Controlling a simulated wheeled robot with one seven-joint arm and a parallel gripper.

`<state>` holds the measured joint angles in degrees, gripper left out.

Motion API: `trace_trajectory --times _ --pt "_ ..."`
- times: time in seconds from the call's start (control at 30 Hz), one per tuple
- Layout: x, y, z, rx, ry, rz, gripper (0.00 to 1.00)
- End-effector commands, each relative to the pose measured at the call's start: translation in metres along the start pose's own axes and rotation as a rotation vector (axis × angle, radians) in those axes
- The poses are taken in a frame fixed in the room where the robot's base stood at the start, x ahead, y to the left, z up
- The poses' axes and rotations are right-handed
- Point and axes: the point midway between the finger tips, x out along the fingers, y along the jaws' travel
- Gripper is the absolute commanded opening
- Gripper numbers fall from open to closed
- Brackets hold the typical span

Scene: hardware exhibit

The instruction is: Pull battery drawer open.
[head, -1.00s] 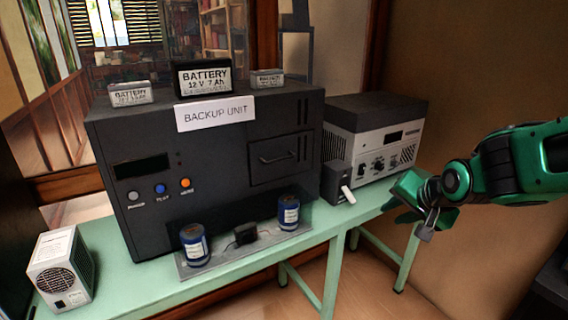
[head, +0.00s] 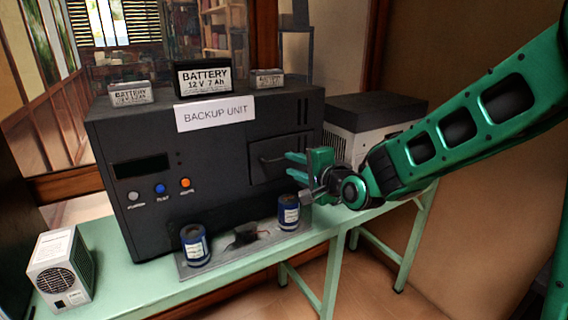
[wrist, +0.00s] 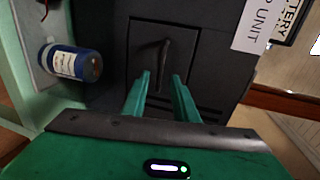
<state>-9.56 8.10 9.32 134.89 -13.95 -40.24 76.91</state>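The battery drawer (head: 259,176) is a dark square panel in the right part of the black backup unit's front, and it looks closed. Its bar handle (head: 272,160) is partly near my green fingers. My gripper (head: 290,166) is in front of the drawer's right side, fingers pointing at it. In the wrist view my gripper (wrist: 160,77) is open and empty. The handle (wrist: 164,53) lies ahead, lined up with the gap between the fingertips. I cannot tell whether they touch it.
The backup unit (head: 215,200) stands on a green table (head: 120,285). Blue cylinders (head: 194,248) (head: 288,215) stand on a tray below the drawer; one shows left in the wrist view (wrist: 68,62). Batteries (head: 203,78) sit on top. A grey instrument (head: 375,108) is behind my arm.

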Motion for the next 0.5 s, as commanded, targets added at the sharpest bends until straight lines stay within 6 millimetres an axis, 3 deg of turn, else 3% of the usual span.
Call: trace_trajectory --times 0.23,0.5 --pt "0.04 0.001 0.0 -0.001 0.0 0.001 0.27" --pt "0.056 0.0 0.0 -0.002 0.0 0.001 0.27"
